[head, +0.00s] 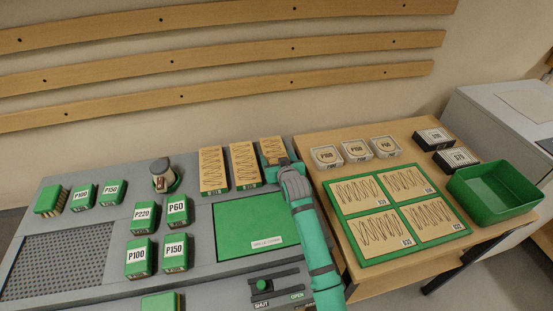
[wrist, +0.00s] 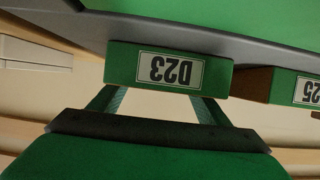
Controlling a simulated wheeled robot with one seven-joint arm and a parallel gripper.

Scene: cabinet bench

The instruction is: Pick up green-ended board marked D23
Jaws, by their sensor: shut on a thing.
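The board marked D23 (wrist: 168,70) shows its green end close up in the wrist view, its label upside down. My gripper (wrist: 160,95) is shut on this green end, one finger toward each side. In the head view the board (head: 271,146) is the rightmost of three wooden boards with dark wavy lines, and my gripper (head: 274,160) covers its near end. I cannot tell whether the board is raised off the bench.
A board ending in 25 (wrist: 309,91) is beside D23. In the head view, two boards (head: 211,168) (head: 243,163) stand left of it. A green panel (head: 240,225) lies in front. To the right are a four-board green tray (head: 362,262) and an empty green bin (head: 492,208).

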